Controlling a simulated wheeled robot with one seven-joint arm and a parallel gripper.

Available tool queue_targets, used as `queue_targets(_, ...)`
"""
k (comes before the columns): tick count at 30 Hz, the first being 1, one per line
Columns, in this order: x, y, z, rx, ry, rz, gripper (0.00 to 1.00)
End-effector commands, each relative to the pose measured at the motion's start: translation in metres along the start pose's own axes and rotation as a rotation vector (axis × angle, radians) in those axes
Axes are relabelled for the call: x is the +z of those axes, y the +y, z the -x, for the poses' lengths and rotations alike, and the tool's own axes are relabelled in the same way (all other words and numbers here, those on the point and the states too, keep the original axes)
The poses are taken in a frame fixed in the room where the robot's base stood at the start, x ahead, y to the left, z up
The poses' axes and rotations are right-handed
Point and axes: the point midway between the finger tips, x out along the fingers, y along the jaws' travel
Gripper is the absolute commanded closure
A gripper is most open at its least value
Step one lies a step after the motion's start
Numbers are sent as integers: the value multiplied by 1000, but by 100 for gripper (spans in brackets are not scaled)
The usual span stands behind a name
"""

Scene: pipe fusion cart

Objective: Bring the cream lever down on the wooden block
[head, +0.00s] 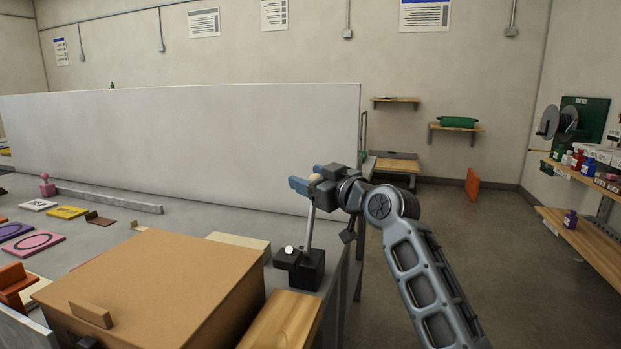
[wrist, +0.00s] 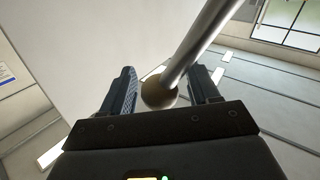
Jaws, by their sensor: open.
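The lever is a grey metal rod (head: 309,222) with a round cream knob (head: 314,178) on top. It stands nearly upright from a black base (head: 308,268) at the bench's right end. My gripper (head: 311,179) is open at the knob, with blue fingers on either side of it. In the wrist view the knob (wrist: 158,94) sits between the open fingers, nearer the left one; gaps show on both sides. A wooden block (head: 283,322) with visible grain lies in front of the base, clear of the knob, partly cut off by the lower picture edge.
A large brown box (head: 150,285) stands left of the block. A tall pale panel (head: 180,145) runs behind the bench. Coloured plates, including a pink one (head: 34,244), lie at left. Open floor and a shelf (head: 590,178) with bottles are at right.

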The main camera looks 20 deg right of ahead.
Motion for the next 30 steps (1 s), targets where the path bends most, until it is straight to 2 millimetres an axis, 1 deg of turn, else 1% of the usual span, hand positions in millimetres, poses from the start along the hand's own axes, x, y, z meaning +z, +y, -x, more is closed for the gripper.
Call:
queue_targets(8, 0, 0, -2, 0, 0, 0, 40)
queue_targets(9, 0, 0, -2, 0, 0, 0, 42)
queue_targets(27, 0, 0, -2, 0, 0, 0, 99)
queue_targets(30, 0, 0, -2, 0, 0, 0, 100)
